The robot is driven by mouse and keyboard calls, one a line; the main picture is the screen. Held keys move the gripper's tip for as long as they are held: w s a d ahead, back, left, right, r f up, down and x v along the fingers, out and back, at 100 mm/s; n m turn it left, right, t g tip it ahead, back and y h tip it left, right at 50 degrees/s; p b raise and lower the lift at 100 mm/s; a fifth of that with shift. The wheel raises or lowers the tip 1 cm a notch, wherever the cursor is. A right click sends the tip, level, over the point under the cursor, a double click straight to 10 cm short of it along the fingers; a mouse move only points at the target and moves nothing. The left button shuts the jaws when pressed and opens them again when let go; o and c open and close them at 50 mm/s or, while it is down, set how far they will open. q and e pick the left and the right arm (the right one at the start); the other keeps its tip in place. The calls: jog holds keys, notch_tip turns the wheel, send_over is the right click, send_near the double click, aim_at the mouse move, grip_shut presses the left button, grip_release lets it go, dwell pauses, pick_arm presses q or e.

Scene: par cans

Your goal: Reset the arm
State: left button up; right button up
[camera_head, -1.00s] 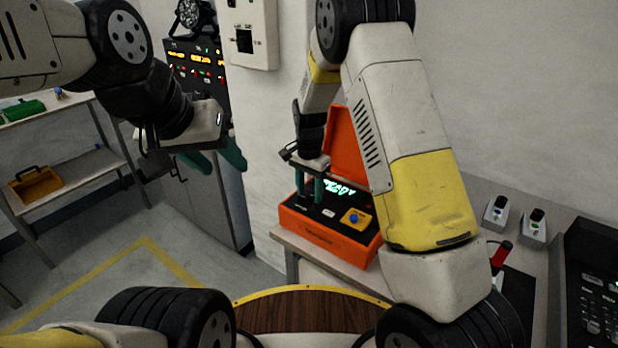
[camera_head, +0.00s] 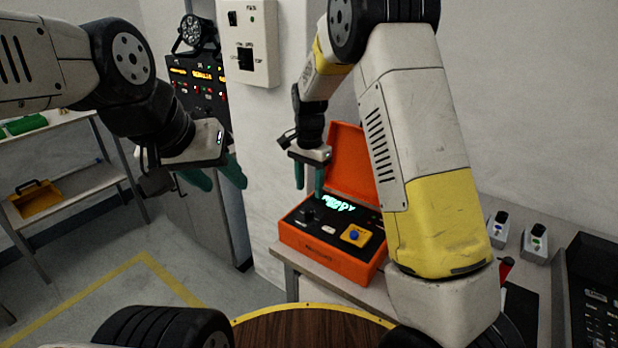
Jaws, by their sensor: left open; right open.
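My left gripper (camera_head: 215,176) is at the left centre of the view, its green fingers spread and empty, in front of a grey cabinet. My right gripper (camera_head: 309,178) points down with its green fingers apart and empty. It hangs above the open orange case (camera_head: 322,258), and I see no contact with it. The case has its lid up, a black panel with glowing green text, a black knob and a yellow block with a blue button (camera_head: 354,235). My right arm hides part of the lid's right side.
The case sits on a light table (camera_head: 300,263) along the wall. Two small switch boxes (camera_head: 499,229) and a black console (camera_head: 592,290) stand at the right. A shelf (camera_head: 75,185) with a yellow toolbox (camera_head: 36,198) is at the left. A wall box (camera_head: 250,42) hangs above.

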jog(key=s+d+r+n+t+y, duration=0.1)
jog(key=s+d+r+n, duration=0.1)
jog(key=s+d+r, duration=0.4)
jog(key=s+d+r+n+t+y, duration=0.15)
jog(key=s+r, duration=0.25)
jog(key=r, duration=0.5)
jog(key=s+d+r+n+t, duration=0.2)
jog(key=s+d, duration=0.1)
jog(key=s, duration=0.5)
jog(key=s+d+r+n+t, duration=0.1)
jog(key=s+d+r+n, duration=0.1)
jog(key=s, duration=0.6)
jog(key=shift+s+d+r+t, duration=0.25)
jog(key=shift+s+d+t, duration=0.1)
jog(key=shift+d, duration=0.2)
jog(key=shift+n, duration=0.25)
